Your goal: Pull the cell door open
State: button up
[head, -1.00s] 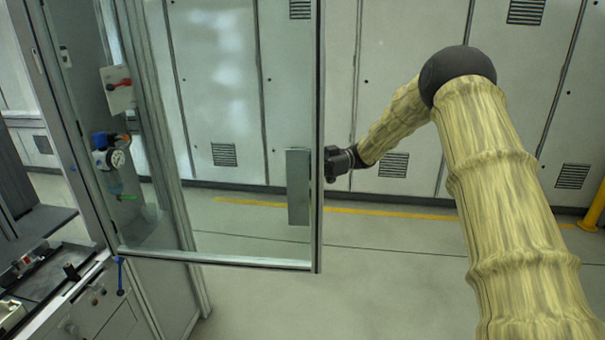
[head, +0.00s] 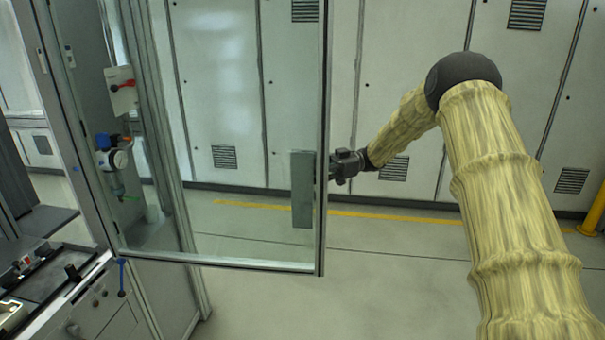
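The cell door (head: 250,264) is a clear panel in a grey metal frame. It stands swung out from the cell on the left, with floor and cabinets showing through it. A flat grey plate (head: 302,190) sits near the door's free edge. My gripper (head: 336,166) is dark and lies at that free edge, just right of the plate, reached from the right by my arm. Its fingertips are partly hidden behind the door edge. I cannot tell whether they are closed on a handle or only touch the door.
The cell's interior holds a pressure gauge (head: 117,160) and a red-handled switch (head: 122,88). A work surface (head: 40,285) is at lower left. Grey cabinets (head: 420,60) line the back. A yellow post (head: 594,212) stands far right. The floor (head: 370,285) below the door is clear.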

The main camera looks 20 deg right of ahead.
jog(key=d, duration=0.8)
jog(key=shift+w+r, duration=0.3)
jog(key=shift+r, duration=0.15)
jog(key=shift+f, duration=0.1)
